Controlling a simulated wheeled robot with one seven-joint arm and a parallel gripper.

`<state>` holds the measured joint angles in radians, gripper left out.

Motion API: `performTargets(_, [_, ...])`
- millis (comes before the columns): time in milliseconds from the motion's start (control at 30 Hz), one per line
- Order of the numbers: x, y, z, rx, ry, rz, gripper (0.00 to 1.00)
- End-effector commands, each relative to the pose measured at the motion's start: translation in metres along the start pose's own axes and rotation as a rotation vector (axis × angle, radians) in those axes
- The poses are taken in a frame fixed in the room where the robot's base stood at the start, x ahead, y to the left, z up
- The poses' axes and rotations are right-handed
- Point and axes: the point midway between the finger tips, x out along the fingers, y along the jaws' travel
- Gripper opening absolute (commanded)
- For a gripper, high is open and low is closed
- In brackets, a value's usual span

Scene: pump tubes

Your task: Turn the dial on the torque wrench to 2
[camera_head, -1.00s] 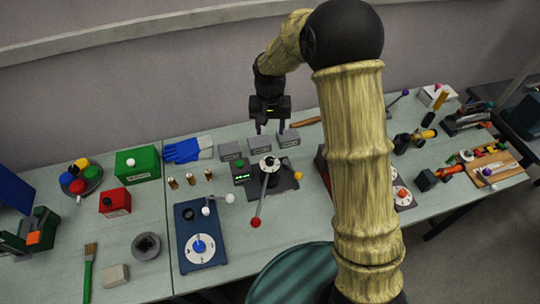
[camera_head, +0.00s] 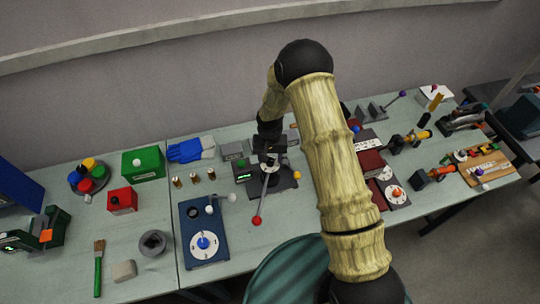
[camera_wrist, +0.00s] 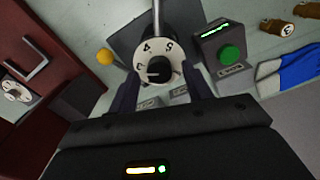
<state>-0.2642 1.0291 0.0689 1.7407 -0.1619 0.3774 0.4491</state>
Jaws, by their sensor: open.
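The torque wrench's white round dial (camera_wrist: 155,50) has dark numbers on its rim and a black pointer knob (camera_wrist: 158,72) at its centre. A 4 and a 5 are readable at the top of the dial; the pointed setting is unclear. In the head view, the wrench's metal handle (camera_head: 263,195) ends in a red ball (camera_head: 257,220) toward the front; the dial is largely hidden under my gripper (camera_head: 268,152). In the wrist view, my gripper (camera_wrist: 161,80) is open, one finger on either side of the knob. Whether the fingers touch the dial is unclear.
A box with a green button (camera_wrist: 230,52) stands close beside the dial, and a yellow ball (camera_wrist: 104,57) on the other side. A red case (camera_wrist: 40,45) is farther left. A blue board (camera_head: 188,255) and a red box (camera_head: 122,200) stand to the left in the head view.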

Motion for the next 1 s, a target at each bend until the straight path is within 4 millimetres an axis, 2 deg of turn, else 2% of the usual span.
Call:
performTargets(367, [0.0057,0.0000,-0.0001,0.000,0.001,0.000,0.50])
performTargets(500, [0.0057,0.0007,-0.0003,0.002,0.001,0.000,0.22])
performTargets(600, [0.0056,0.0008,-0.0003,0.002,0.001,0.000,0.05])
performTargets(1000, [0.0073,-0.0006,0.0013,-0.045,-0.003,0.001,0.05])
